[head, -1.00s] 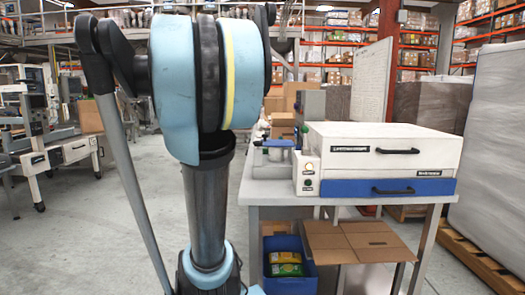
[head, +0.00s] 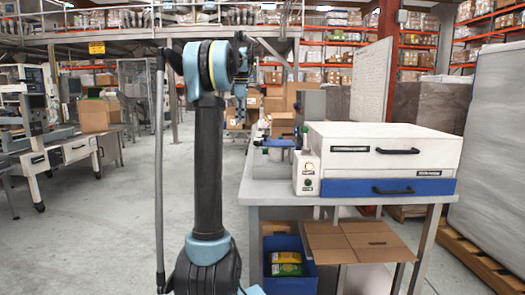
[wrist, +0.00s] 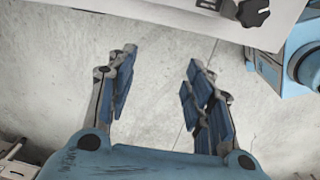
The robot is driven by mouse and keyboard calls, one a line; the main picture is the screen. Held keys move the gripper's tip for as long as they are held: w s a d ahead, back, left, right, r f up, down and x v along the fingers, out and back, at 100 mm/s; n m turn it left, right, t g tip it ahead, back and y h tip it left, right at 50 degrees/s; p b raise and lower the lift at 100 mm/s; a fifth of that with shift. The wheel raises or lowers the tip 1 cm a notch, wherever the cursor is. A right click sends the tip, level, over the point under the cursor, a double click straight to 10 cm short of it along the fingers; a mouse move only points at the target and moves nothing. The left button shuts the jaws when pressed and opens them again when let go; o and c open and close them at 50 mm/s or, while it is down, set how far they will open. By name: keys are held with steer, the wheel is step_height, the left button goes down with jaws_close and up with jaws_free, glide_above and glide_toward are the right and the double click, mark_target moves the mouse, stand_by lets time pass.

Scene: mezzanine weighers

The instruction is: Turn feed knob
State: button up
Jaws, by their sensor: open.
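My gripper (wrist: 160,60) is open and empty. Its two blue-padded fingers point toward the panel, with grey floor behind them. The knob is beyond and to the right of the fingertips, apart from them. In the head view the gripper is too small and overlapped to make out clearly.
A white machine with a blue drawer (head: 345,187) stands on a grey table (head: 262,190) at the right, with a small control box (head: 306,172) at its left end. A blue bin (head: 284,250) and flattened cardboard (head: 350,240) lie below. The floor at left centre is clear.

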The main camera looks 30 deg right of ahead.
mark_target(264, 149)
steer(key=w+d+n, duration=0.2)
steer(key=d+n, duration=0.1)
steer(key=d, duration=1.2)
steer(key=f, duration=0.6)
steer(key=w+f, duration=0.1)
steer(key=f, duration=1)
steer(key=shift+w+d+f, duration=0.1)
steer(key=shift+w+f, duration=0.05)
steer(key=shift+f, duration=0.2)
steer(key=c, duration=0.8)
